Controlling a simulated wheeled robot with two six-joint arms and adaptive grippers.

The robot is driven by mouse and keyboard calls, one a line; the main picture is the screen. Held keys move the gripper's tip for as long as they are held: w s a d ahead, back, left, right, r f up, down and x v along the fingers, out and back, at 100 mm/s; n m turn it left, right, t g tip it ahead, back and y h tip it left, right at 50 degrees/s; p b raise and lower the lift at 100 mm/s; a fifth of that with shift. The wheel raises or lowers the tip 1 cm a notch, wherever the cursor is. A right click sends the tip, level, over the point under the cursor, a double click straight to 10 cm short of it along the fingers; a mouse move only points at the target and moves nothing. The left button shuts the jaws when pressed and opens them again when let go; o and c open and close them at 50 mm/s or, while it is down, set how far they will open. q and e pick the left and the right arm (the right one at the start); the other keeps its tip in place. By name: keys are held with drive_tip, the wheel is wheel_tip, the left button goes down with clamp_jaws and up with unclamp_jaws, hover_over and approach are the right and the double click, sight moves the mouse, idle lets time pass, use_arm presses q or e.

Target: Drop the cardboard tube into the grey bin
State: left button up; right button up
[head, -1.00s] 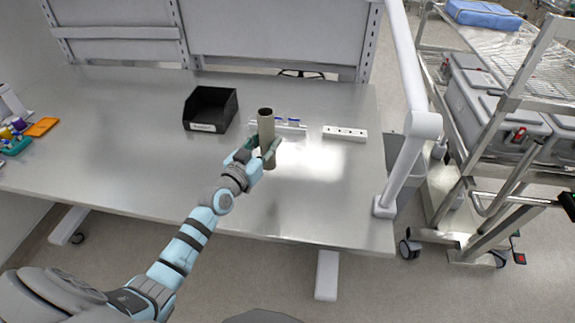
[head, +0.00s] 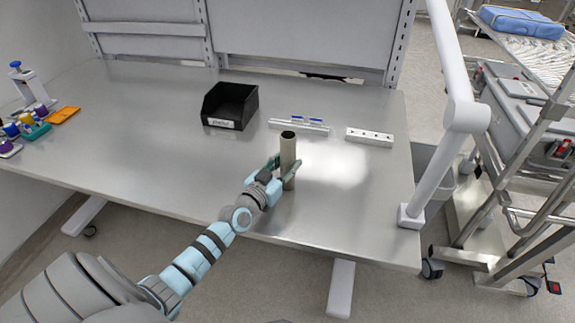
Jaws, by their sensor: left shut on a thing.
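The cardboard tube (head: 288,153) is a tall, grey-brown cylinder with a dark open top. It stands upright in my left gripper (head: 281,176), near the front middle of the steel table. The gripper is shut on its lower part, and the fingers hide some of it. I cannot tell whether the tube's bottom touches the table. The grey bin (head: 422,158) is on the floor just past the table's right edge. It is partly hidden by the white post and the table edge. My right gripper is not in view.
A black open box (head: 229,106), a rail with blue clips (head: 299,126) and a white power strip (head: 369,137) lie behind the tube. The white post (head: 434,167) rises at the table's right edge. A metal cart (head: 508,215) stands further right. The table's front right is clear.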

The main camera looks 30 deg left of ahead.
use_arm(q)
drive_tip(key=shift+f, duration=0.25)
drive_tip(key=o, duration=1)
drive_tip(key=shift+r, duration=0.1)
drive_tip(key=shift+o, duration=0.2)
